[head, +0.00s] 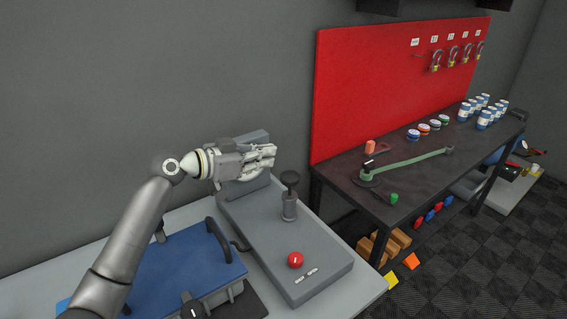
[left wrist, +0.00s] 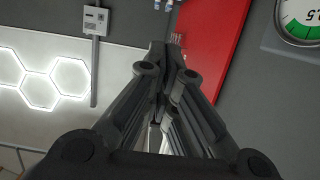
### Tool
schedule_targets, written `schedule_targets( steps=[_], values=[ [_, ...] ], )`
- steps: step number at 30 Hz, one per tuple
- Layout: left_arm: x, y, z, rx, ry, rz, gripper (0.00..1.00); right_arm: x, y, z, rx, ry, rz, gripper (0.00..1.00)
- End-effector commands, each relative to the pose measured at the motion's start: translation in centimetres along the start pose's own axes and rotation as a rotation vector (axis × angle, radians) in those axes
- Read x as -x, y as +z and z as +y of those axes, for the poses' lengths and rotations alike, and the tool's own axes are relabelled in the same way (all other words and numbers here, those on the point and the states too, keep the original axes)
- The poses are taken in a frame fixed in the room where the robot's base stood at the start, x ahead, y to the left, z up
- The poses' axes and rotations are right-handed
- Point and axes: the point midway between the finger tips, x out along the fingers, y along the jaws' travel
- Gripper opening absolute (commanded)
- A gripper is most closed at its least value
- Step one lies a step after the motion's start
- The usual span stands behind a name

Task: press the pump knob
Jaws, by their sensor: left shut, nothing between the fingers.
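The likely pump knob is a dark round knob (head: 290,178) on a short grey post. It stands upright on a grey box (head: 262,232) on the light table, right of centre in the head view. My left gripper (head: 272,157) is shut and empty, pointing right. In the picture it is just above and left of the knob, apart from it. Its closed fingers (left wrist: 166,48) also fill the middle of the left wrist view, where the knob does not show. My right gripper is not in view.
A red button (head: 295,260) sits on the box's front part. A blue case (head: 185,265) with black handles lies to the left. A dark workbench (head: 400,195) with cans and tools stands right, below a red board (head: 390,80). A gauge (left wrist: 302,18) shows in the wrist view.

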Motion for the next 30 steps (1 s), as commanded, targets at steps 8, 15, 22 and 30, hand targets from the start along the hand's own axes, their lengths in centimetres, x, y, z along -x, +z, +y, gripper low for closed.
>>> schedule_targets(
  steps=[8, 15, 22, 30],
  values=[
    [-5.4, -0.3, 0.1, 0.003, 0.002, 0.0, 0.0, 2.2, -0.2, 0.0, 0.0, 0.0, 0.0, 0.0],
    [-6.4, 2.9, 0.1, 0.003, 0.001, -0.002, 0.0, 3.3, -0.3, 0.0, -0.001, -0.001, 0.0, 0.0],
    [-6.6, 3.9, 0.1, 0.0, 0.0, 0.0, 0.0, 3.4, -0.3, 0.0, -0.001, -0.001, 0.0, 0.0],
    [-6.6, 3.9, 0.1, 0.0, 0.001, 0.0, 0.0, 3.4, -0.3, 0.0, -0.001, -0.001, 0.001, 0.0]
  ],
)
